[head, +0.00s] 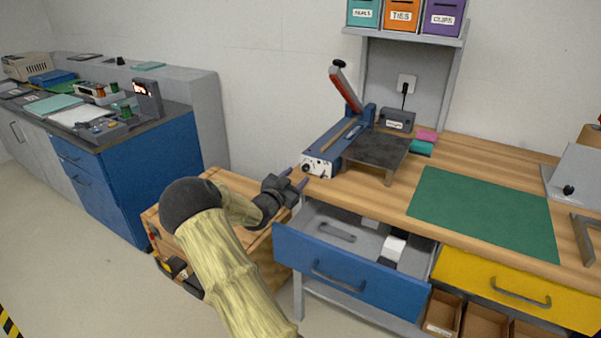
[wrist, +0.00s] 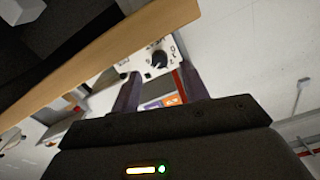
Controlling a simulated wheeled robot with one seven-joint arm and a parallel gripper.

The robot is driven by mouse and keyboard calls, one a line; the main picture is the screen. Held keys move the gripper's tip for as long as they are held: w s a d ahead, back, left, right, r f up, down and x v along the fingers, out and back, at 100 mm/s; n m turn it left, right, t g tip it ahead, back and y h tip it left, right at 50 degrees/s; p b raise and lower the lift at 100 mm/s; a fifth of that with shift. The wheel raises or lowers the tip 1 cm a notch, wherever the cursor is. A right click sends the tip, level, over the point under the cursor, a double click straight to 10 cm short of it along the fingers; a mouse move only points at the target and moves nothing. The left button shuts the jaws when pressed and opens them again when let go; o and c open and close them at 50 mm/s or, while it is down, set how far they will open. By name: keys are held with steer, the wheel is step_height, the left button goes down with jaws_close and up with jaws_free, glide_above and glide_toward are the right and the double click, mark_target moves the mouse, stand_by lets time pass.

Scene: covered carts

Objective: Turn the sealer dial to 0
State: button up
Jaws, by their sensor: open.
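The blue sealer (head: 338,138) stands at the left end of the wooden bench, its red-handled lever (head: 345,86) raised. Its white front panel (head: 316,167) faces my gripper and carries a small black dial (head: 306,168). In the wrist view the dial (wrist: 160,59) is a dark round knob with markings around it; I cannot read its setting for sure. My gripper (head: 294,177) is open, just in front of the panel at the bench edge. In the wrist view the two fingers (wrist: 160,90) point toward the panel, either side of the dial, and nothing shows between them but background.
The bench edge (wrist: 95,50) runs close beside the fingers. An open blue drawer (head: 345,270) juts out below the sealer. A dark plate (head: 376,150) and a green mat (head: 485,212) lie right of it. A wooden cart (head: 225,240) stands under my arm.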

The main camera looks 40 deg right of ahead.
mark_target(304, 169)
steer(key=x, duration=0.3)
steer(key=shift+s+d, duration=0.1)
steer(key=shift+s, duration=0.1)
steer(key=shift+w+d, duration=0.35)
steer(key=shift+d, duration=0.15)
jaws_close()
